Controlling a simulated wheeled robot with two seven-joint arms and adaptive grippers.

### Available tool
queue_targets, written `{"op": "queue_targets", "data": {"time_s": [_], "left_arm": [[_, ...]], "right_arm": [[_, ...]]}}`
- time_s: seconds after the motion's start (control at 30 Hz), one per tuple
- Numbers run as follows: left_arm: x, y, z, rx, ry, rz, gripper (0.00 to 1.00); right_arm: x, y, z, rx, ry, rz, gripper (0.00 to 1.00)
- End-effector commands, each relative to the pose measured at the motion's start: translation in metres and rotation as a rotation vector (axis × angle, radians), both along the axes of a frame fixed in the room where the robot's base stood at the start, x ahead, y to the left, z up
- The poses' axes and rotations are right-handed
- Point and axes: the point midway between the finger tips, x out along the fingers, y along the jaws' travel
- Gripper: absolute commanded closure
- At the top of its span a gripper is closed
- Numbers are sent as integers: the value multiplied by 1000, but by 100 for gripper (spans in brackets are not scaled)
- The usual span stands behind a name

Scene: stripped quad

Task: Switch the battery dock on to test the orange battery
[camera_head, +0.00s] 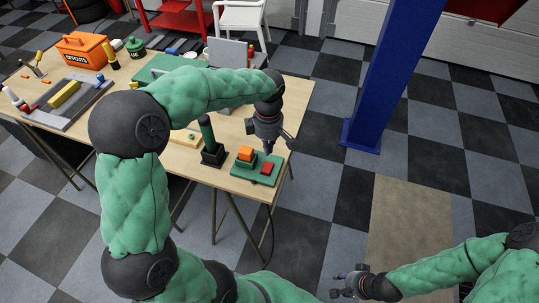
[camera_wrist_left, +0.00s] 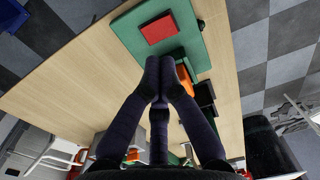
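The battery dock is a green plate (camera_head: 241,172) near the table's front right corner; it also shows in the left wrist view (camera_wrist_left: 195,45). The orange battery (camera_head: 246,153) stands on the dock, partly hidden behind my fingers in the left wrist view (camera_wrist_left: 186,78). A red block (camera_head: 267,168), seemingly the switch, lies on the dock's right part; it shows in the left wrist view (camera_wrist_left: 159,28). My left gripper (camera_head: 268,150) points down just above the red block, fingertips together and empty. Contact with it is not visible. My right gripper (camera_head: 338,284) is empty, fingers apart, away from the table.
A dark green cylinder in a black holder (camera_head: 212,157) stands left of the dock. A grey tray (camera_head: 75,113), an orange toolbox (camera_head: 87,50) and a green canister (camera_head: 135,47) are further left. A blue post (camera_head: 390,80) rises right of the table.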

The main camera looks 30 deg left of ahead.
Motion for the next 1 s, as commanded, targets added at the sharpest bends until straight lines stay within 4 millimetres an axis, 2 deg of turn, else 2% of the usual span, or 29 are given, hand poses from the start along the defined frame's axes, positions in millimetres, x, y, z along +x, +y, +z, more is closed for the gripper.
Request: {"op": "queue_targets", "data": {"time_s": [0.03, 0.1, 0.3, 0.47, 0.8, 1.0], "left_arm": [[1, 0, 13, 0, -3, 0, 100], [1, 0, 26, 0, -2, 1, 100], [2, 0, 50, 0, -2, 1, 100], [1, 0, 56, 0, -1, 1, 100], [2, 0, 57, 0, 1, 1, 100], [7, 2, 62, -13, 52, 2, 100]], "right_arm": [[0, 0, 5, 0, 0, 1, 60], [0, 0, 8, 0, 0, 1, 60], [0, 0, 13, 0, 0, 0, 60], [0, 0, 14, 0, 0, 0, 60], [0, 0, 15, 0, 0, 0, 60], [0, 0, 33, 0, 0, 0, 60]]}}
